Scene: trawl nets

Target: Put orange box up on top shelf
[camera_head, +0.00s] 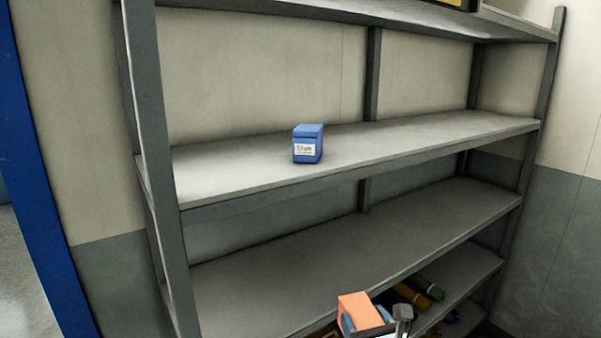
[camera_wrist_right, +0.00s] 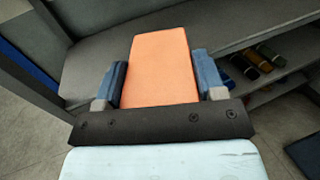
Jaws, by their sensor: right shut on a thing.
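The orange box (camera_head: 358,311) is at the bottom of the head view, in front of the lower shelves. My right gripper (camera_head: 372,322) is shut on it. In the right wrist view the orange box (camera_wrist_right: 160,68) sits between the two blue fingers of my right gripper (camera_wrist_right: 160,85), pointing toward a grey shelf. The shelf unit fills the head view. Its uppermost visible board (camera_head: 400,18) is at the top edge, and only its underside and front edge show well. My left gripper is not in view.
A blue box (camera_head: 307,145) with a white label stands on the shelf board (camera_head: 450,138) below the uppermost one. The board under that (camera_head: 300,265) looks empty. Several dark and yellow cylindrical items (camera_head: 415,292) lie on a low shelf. A grey upright (camera_head: 160,150) stands at left.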

